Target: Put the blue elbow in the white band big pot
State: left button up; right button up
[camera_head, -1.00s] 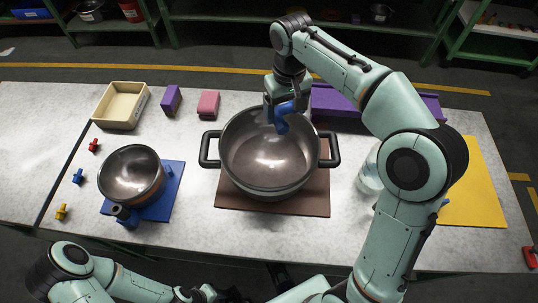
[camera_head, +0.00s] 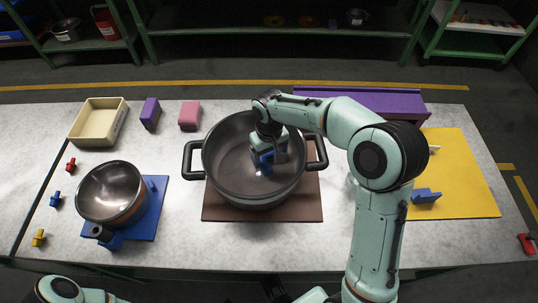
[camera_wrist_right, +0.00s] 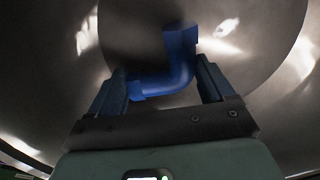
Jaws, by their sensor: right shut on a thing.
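The big pot (camera_head: 225,175) is a wide steel pot with two dark side handles; it sits on a brown board in the middle of the table. My right gripper (camera_head: 270,158) is lowered inside the pot and shut on the blue elbow (camera_head: 265,167). In the right wrist view the blue elbow (camera_wrist_right: 180,68) is between the two fingers (camera_wrist_right: 160,85), with the steel pot interior (camera_wrist_right: 65,75) around it. Whether the elbow touches the pot floor I cannot tell. No white band is visible on the pot. My left gripper is not in view.
A smaller pot (camera_head: 105,190) stands on a blue board at left. A cream tray (camera_head: 95,138), a purple block (camera_head: 150,113) and a pink block (camera_head: 189,116) lie behind. A yellow mat (camera_head: 460,180) with a blue piece (camera_head: 426,196) is at right.

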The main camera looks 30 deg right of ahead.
jog(key=shift+f, duration=0.15)
jog(key=shift+f, duration=0.15)
jog(key=o, duration=1)
jog(key=shift+r, duration=0.35)
notch_tip(320, 180, up, 12)
jog(key=p, duration=0.1)
jog(key=shift+f+p, duration=0.15)
jog(key=shift+p, duration=0.2)
jog(key=shift+s, duration=0.1)
